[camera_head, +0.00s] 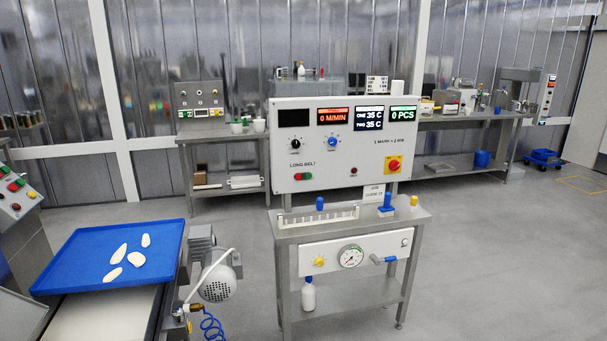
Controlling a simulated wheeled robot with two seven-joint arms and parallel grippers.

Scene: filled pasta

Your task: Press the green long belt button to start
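The white control panel (330,148) stands upright in the middle of the view. Low on its left side, below the "LONG BELT" label (302,164), the small green button (308,176) sits just right of a red button (298,176). The speed display (333,116) above reads 0 M/MIN and another display (403,114) reads 0 PCS. Neither of my grippers shows in this view, and nothing covers the panel front.
A metal table (412,222) with a gauge box (352,256) stands below the panel. At the left a blue tray (85,262) holds several pale dough pieces, beside a motor (220,275). Open grey floor (500,260) lies at the right.

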